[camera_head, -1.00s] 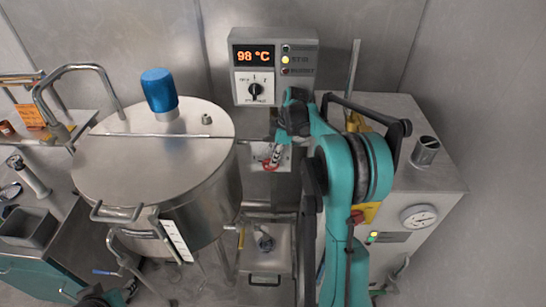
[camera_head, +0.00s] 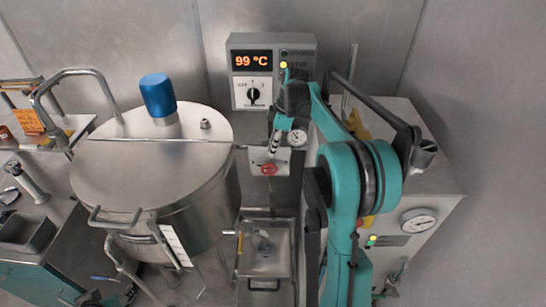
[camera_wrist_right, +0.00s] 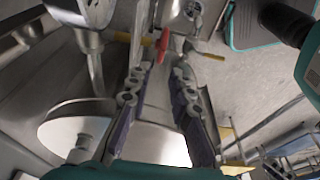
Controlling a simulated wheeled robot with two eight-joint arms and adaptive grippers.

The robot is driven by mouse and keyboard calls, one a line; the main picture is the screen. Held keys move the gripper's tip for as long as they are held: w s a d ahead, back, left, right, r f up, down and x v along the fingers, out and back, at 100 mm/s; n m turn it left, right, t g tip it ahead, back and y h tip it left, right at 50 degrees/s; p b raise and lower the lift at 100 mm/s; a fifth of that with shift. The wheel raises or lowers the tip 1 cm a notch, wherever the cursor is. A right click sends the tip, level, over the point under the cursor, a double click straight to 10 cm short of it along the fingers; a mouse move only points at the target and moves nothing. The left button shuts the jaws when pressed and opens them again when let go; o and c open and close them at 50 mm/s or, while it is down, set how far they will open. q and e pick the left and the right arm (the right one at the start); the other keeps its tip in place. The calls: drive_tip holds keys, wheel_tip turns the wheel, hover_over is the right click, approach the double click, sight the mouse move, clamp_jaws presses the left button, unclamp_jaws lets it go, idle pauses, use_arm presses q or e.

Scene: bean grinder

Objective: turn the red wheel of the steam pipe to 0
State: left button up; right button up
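The red wheel (camera_head: 267,169) of the steam pipe sits in front of a pale plate on the back wall, below the control box. Part of a red piece, which looks like the wheel, shows ahead of the fingertips in the right wrist view (camera_wrist_right: 163,45). My right gripper (camera_head: 274,143) is just above the wheel and apart from it, pointing down. In the right wrist view its two fingers (camera_wrist_right: 160,72) stand apart with nothing between them. The wheel's number marks are too small to read. My left gripper cannot be made out.
A control box (camera_head: 273,75) above reads 99 °C. A large steel kettle (camera_head: 160,170) with a blue cap (camera_head: 158,95) stands left. A steel cabinet (camera_head: 425,185) with a dial is right, behind my arm.

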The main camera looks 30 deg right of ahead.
drive_tip(key=v, duration=0.2)
drive_tip(key=shift+w+a+r, duration=0.1)
drive_tip(key=shift+a+r, duration=0.1)
drive_tip(key=shift+r, duration=0.2)
